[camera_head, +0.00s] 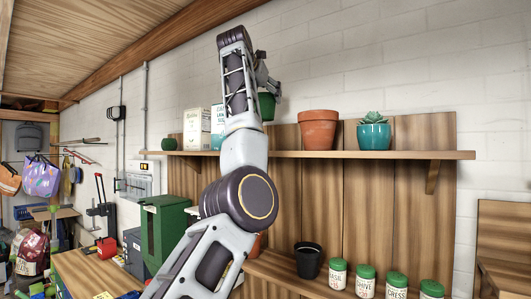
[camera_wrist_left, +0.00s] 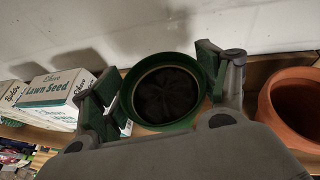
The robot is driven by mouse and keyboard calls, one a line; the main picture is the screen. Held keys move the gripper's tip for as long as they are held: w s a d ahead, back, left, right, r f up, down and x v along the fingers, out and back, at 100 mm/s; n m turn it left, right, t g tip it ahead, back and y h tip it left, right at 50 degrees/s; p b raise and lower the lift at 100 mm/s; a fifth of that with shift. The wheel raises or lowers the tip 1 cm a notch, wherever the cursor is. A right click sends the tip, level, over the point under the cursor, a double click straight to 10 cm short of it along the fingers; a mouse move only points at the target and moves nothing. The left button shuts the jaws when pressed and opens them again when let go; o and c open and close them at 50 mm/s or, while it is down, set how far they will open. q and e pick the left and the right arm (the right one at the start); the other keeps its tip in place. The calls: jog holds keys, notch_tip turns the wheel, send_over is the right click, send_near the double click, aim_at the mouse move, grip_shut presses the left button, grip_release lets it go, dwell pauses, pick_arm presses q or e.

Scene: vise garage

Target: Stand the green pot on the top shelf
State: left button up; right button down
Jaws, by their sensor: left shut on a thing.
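The green pot (camera_wrist_left: 165,92) is between the fingers of my left gripper (camera_wrist_left: 163,90) in the left wrist view, its dark open top facing the camera. In the head view the green pot (camera_head: 267,106) shows partly behind my left arm, just above the top shelf (camera_head: 375,155). My left gripper (camera_head: 264,88) is shut on it. The pot looks upright. Whether its base touches the shelf is hidden by my arm. My right gripper is in neither view.
Lawn seed boxes (camera_wrist_left: 57,92) stand left of the pot. A terracotta pot (camera_head: 318,129) stands close on its right, with a teal succulent pot (camera_head: 374,132) beyond. A small green pot (camera_head: 169,144) is at the shelf's left end. A black pot (camera_head: 308,260) and several labelled jars stand below.

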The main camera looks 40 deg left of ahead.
aim_at(265, 117)
pick_arm(q)
jog(key=shift+w+f, duration=0.15)
jog(key=shift+f, duration=3.05)
jog(key=shift+f, duration=1.8)
jog(key=shift+f, duration=0.2)
